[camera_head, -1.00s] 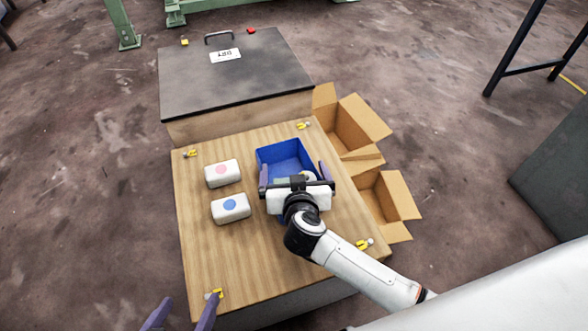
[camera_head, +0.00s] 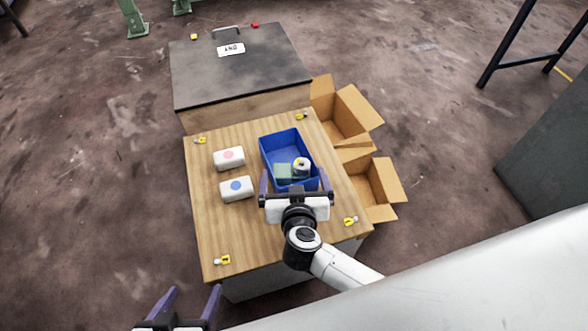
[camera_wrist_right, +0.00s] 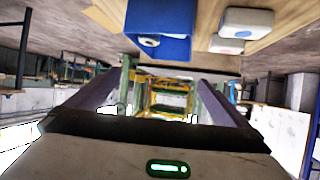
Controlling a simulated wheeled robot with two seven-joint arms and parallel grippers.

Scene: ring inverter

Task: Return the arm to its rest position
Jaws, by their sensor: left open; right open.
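My right gripper (camera_head: 294,184) is open and empty over the near end of the blue bin (camera_head: 272,158) in the head view. Its spread fingers also show in the right wrist view (camera_wrist_right: 165,92), with nothing between them. My left gripper (camera_head: 190,304) is open and empty at the bottom left of the head view, off the table's near edge. The blue bin holds a green block (camera_head: 283,172) and a white round item (camera_head: 301,167) with a yellow and dark top.
On the wooden table (camera_head: 225,230), a white block with a pink dot (camera_head: 229,158) and one with a blue dot (camera_head: 237,189) lie left of the bin. A dark-lidded box (camera_head: 240,75) stands behind. Open cardboard boxes (camera_head: 385,185) stand at the right. Yellow clips mark the table corners.

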